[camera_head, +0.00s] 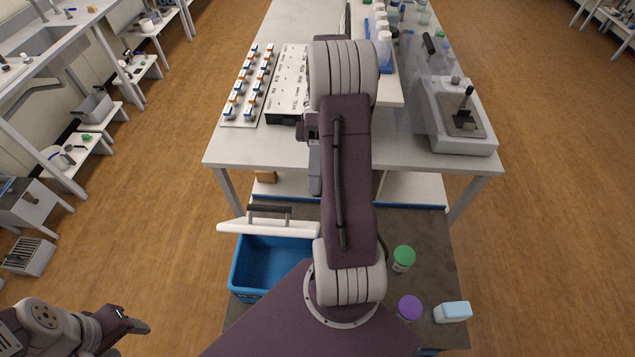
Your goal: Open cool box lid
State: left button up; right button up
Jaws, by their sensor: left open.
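The cool box (240,275) is blue and stands on a dark low surface at the lower middle. Its white lid (255,228), with a dark handle (268,209), is raised along the far side of the box, and the blue inside shows. My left gripper (138,325) is at the lower left, open, over the floor and well apart from the box. My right arm covers the middle of the view and hides the right end of the lid and box. My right gripper (315,185) is partly hidden by that arm, and its jaws cannot be made out.
A white table (390,148) behind holds a sample rack (240,105), a black-edged panel and a grey instrument (455,120). A green-capped jar (403,257), a purple-capped jar (409,307) and a pale blue-white container (452,312) stand right of my arm. Floor left of the box is clear.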

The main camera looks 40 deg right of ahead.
jog(key=shift+s+d+r, duration=0.1)
jog(key=shift+s+r, duration=0.15)
